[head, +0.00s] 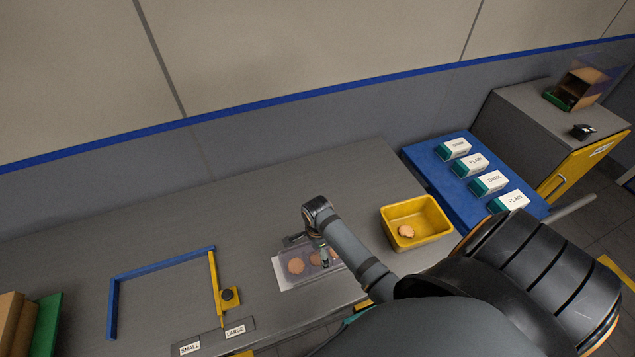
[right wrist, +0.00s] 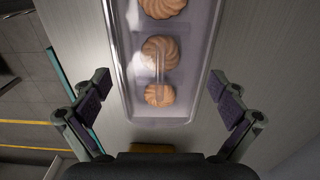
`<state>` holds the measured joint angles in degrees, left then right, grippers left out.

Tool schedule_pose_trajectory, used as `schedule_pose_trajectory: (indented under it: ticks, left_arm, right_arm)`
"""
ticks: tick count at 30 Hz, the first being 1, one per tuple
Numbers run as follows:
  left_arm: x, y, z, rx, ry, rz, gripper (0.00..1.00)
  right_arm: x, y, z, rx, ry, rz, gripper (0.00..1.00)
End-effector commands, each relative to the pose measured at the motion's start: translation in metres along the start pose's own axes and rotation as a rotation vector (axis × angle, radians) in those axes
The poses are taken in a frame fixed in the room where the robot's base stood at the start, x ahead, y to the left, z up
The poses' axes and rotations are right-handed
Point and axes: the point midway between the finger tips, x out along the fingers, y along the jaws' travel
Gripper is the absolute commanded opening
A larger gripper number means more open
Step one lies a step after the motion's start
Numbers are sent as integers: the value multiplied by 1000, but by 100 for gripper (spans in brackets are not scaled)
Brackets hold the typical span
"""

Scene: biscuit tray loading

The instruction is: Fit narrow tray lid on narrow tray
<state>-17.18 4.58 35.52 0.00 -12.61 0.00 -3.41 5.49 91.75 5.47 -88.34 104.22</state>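The narrow tray (head: 283,283) is a pale, long tray on the grey table, holding a row of round biscuits. In the right wrist view the tray (right wrist: 117,72) runs away from me, with three biscuits visible. Clear, shiny plastic lies over or around the biscuits, with a see-through upright strip above the middle one; I cannot tell whether this is the narrow tray lid. My right gripper (head: 323,256) is above the tray in the head view. In the right wrist view the right gripper (right wrist: 158,97) is open, its fingers apart on either side of the tray's near end. My left gripper is not in view.
A yellow bin (head: 421,237) with one biscuit stands right of the tray. A blue platform (head: 425,160) with labelled boxes is beyond it. A blue bar frame (head: 160,261) with a yellow bar (head: 215,280) lies to the left. The table behind the tray is clear.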

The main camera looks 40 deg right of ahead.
Motion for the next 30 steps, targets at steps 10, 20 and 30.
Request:
schedule_pose_trajectory:
  ticks: [10, 20, 30]
  left_arm:
    - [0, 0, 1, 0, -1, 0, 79]
    - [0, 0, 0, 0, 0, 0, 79]
    - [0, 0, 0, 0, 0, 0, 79]
  right_arm:
    - [-6, -1, 0, 0, 0, -2, 99]
    - [-79, -1, 0, -1, 0, -5, 99]
    - [-120, 0, 0, 0, 0, -1, 99]
